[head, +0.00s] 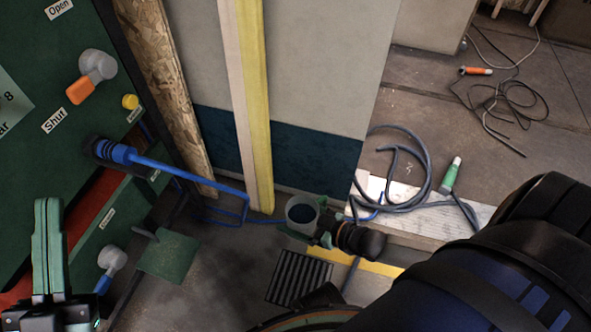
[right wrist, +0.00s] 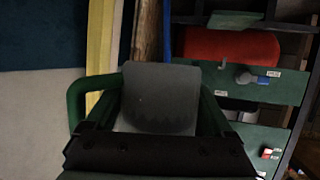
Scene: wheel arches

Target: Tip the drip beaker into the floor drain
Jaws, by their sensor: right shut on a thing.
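The drip beaker (head: 301,226) is a pale, translucent cup with dark content showing through its open top. My right gripper (head: 318,234) is shut on it and holds it with its mouth up, by the yellow and white posts. In the right wrist view the beaker (right wrist: 160,90) sits between both green fingers of the right gripper (right wrist: 160,100). The floor drain (head: 299,278) is a dark slatted grate in the floor, just below the beaker in the head view. My left gripper (head: 48,235) is at the lower left with its fingers together, nothing visible between them.
A green cabinet (head: 30,130) with orange and blue handles stands at the left. A blue bent rod (head: 190,172) reaches out from it. A green plate (head: 168,255) is left of the drain. Hoses (head: 425,190) and a green-handled tool (head: 450,176) lie at the right.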

